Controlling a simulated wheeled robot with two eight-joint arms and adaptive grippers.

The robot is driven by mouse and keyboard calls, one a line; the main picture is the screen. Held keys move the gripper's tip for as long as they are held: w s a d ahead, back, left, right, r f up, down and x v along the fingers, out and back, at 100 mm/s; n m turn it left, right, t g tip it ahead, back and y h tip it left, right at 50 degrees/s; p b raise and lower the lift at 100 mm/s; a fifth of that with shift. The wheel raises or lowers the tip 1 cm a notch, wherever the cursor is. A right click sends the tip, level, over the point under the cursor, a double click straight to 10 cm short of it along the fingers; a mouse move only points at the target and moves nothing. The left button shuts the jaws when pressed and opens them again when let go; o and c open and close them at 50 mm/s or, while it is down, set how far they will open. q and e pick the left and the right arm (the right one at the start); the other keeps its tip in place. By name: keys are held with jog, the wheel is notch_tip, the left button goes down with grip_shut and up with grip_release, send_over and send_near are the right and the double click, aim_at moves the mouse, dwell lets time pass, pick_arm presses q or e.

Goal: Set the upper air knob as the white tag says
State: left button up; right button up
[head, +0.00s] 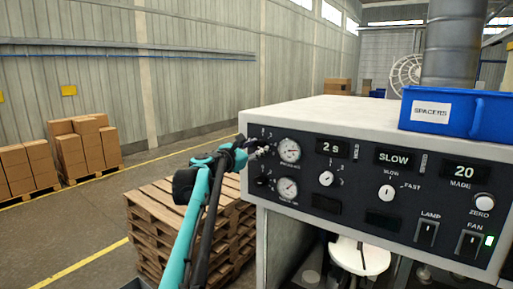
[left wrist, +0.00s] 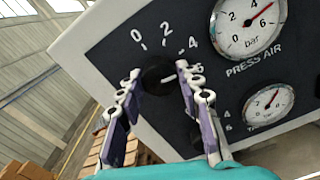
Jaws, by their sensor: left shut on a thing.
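The upper air knob (left wrist: 158,78) is black and round, in a dial marked 0, 2, 4 and 6. Its white pointer line aims right, near the 6, partly hidden by a finger. My left gripper (head: 255,152) is at the panel's upper left and hides this knob in the head view. In the left wrist view the left gripper's fingers (left wrist: 155,88) are shut on the knob's two sides. The upper press air gauge (head: 289,150) also shows in the left wrist view (left wrist: 247,22), its needle pointing up and right. No readable setting tag shows. My right gripper is not in view.
A lower knob (head: 262,182) and lower gauge (head: 286,189) sit just below. Further right are the 2 s display (head: 333,148), SLOW display (head: 394,158) and switches. A blue SPACERS bin (head: 458,118) stands on the machine. Pallets (head: 160,225) stand left.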

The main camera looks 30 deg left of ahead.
pick_arm(q)
jog(key=shift+m, duration=2.1)
jog(key=o, duration=1.2)
jog(key=shift+c, duration=0.2)
jog(key=shift+s, duration=0.1)
jog(key=s, duration=1.2)
jog(key=shift+a, duration=0.45)
jog(key=shift+w, duration=0.1)
